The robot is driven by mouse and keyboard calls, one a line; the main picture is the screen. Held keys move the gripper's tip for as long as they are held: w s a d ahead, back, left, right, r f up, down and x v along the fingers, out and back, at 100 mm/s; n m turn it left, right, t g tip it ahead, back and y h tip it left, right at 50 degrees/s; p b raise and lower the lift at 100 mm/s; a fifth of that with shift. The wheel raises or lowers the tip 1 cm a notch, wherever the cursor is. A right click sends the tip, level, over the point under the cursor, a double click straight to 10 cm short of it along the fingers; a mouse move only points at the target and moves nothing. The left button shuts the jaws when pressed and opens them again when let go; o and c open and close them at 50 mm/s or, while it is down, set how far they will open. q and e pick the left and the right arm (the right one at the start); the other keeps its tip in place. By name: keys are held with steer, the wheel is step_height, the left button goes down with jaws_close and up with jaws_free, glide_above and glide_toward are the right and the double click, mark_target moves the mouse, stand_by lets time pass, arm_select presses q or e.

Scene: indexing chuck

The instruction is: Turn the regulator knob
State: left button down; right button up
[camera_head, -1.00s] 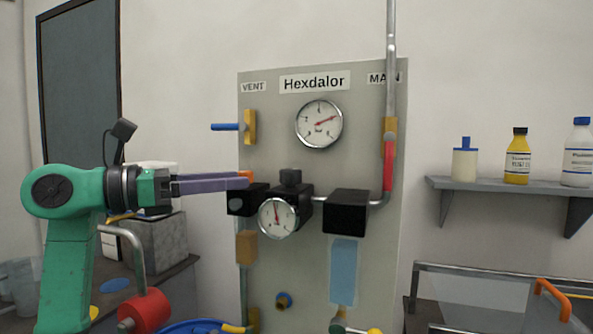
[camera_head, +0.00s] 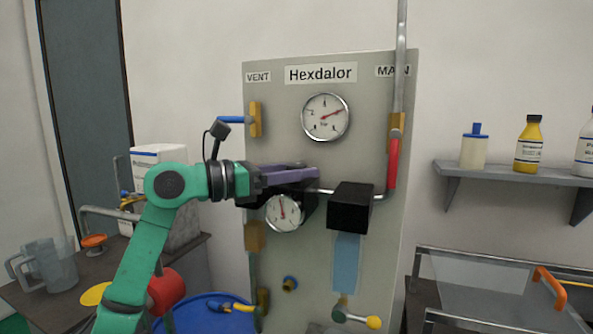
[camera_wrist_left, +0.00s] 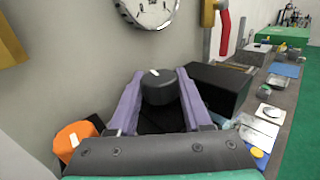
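The black regulator knob (camera_wrist_left: 159,89), with a white mark on top, stands between the two purple fingers of my left gripper (camera_wrist_left: 160,73) in the left wrist view. The fingers lie one on each side of it, with little gap; I see no clear grip. In the head view my left gripper (camera_head: 303,173) reaches in from the left above the lower gauge (camera_head: 284,213) and hides the knob. An orange knob (camera_wrist_left: 75,138) with a white mark sits beside the left finger in the wrist view. My right gripper is not in view.
The grey panel (camera_head: 285,100) carries an upper gauge (camera_head: 326,117), a blue vent handle (camera_head: 231,119), a red main handle (camera_head: 393,163) and a black block (camera_head: 350,207) right of the gripper. A steel pipe runs down its right side. A shelf (camera_head: 500,172) with bottles is further right.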

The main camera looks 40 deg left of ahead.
arm_select(q)
steer(key=n+y+b, duration=0.1)
steer(key=y+b, duration=0.1)
steer(key=n+t+y+b, duration=0.1)
steer(key=y+b, duration=0.1)
steer(key=b, duration=0.1)
steer(key=shift+f+n, duration=0.35)
steer(key=shift+n, duration=0.05)
steer(key=shift+r+n+y+b, duration=0.25)
steer(key=shift+n+y+b, duration=0.2)
steer(key=shift+y, duration=0.55)
steer(key=c, duration=0.6)
jaws_free()
steer(key=shift+r, duration=0.1)
